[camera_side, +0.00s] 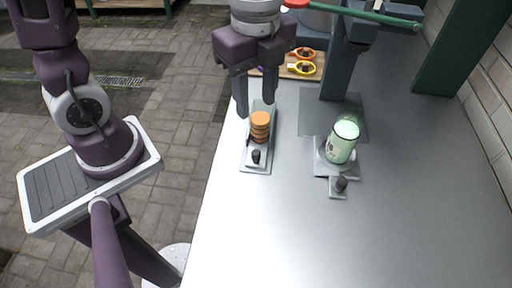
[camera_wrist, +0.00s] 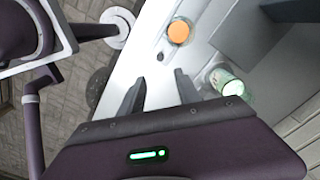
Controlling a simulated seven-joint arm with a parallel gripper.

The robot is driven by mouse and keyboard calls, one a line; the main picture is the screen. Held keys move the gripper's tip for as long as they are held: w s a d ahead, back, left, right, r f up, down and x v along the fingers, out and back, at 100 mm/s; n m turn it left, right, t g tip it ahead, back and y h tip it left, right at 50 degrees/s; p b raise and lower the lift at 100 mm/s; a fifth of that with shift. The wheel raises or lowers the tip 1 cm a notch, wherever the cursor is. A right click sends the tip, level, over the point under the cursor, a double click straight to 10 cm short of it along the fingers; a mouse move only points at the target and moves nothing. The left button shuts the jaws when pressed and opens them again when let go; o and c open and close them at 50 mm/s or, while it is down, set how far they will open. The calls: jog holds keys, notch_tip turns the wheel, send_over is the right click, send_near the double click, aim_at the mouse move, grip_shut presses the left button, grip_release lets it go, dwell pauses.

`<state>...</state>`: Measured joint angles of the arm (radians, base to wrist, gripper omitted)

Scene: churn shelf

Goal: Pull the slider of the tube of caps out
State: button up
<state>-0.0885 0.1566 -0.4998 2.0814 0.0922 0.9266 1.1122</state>
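The tube of caps (camera_side: 260,122) shows as an upright orange stack on a narrow pale base plate at the near-left part of the bench. Its slider has a black knob (camera_side: 256,157) at the front end of the plate. In the wrist view the top orange cap (camera_wrist: 178,32) and the small dark knob (camera_wrist: 160,56) show ahead of the fingers. My gripper (camera_side: 256,106) is above and behind the stack in the side view, pointing down. Its two fingers are apart with nothing between them, also in the wrist view (camera_wrist: 159,77).
A green-lit jar (camera_side: 343,142) stands to the right on its own base with a black knob (camera_side: 340,184). A grey post (camera_side: 336,75) rises behind it. A wooden board (camera_side: 292,66) with orange and yellow rings lies at the back. The front bench is clear.

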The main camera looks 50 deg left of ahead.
aim_at(256, 152)
notch_tip(256, 152, down, 15)
jog(key=shift+r, duration=0.1)
grip_shut()
dwell(1.4)
